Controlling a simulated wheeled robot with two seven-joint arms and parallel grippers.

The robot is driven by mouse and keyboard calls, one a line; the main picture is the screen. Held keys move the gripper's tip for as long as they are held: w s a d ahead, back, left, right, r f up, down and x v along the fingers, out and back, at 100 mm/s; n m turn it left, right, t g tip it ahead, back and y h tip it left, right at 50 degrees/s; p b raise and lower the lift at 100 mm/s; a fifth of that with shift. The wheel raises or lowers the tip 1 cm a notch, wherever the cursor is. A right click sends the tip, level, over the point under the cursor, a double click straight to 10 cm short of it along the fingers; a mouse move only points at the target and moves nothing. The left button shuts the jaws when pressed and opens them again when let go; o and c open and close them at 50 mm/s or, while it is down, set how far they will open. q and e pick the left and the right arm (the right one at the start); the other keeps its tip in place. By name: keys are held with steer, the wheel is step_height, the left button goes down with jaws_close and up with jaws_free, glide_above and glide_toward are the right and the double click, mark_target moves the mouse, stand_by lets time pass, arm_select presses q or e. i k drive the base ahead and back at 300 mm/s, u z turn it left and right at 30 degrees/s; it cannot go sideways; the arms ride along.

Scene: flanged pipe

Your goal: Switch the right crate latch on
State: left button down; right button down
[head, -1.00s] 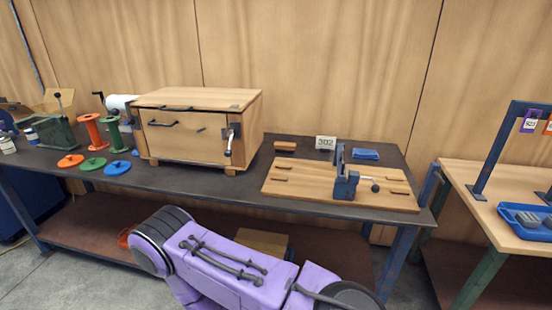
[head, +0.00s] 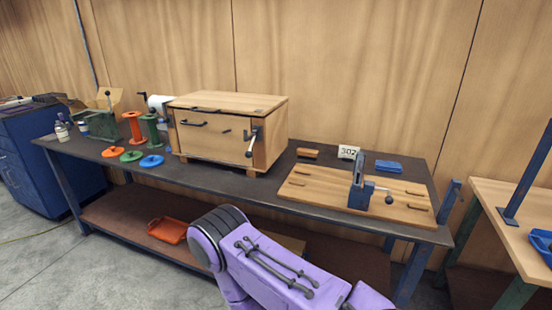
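The wooden crate (head: 225,130) stands on the dark workbench, left of the picture's middle. Its front panel has a dark bar handle (head: 193,123) at the upper left. The right latch (head: 254,141) is a metal lever on a dark mount at the crate's front right corner. Its lever slants down and a little left, with a dark knob at the lower end. A purple arm link of mine crosses the bottom of the picture, well in front of the crate. Neither gripper is in view.
The dark workbench (head: 262,197) has a wooden board (head: 330,199) with a blue toggle clamp (head: 360,190) to the right. Orange, green and blue discs and spools stand left of the crate. An orange tray (head: 168,230) lies on the lower shelf. A second table (head: 505,195) is at the right.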

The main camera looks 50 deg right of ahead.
mark_target(248, 154)
steer(key=z, duration=2.1)
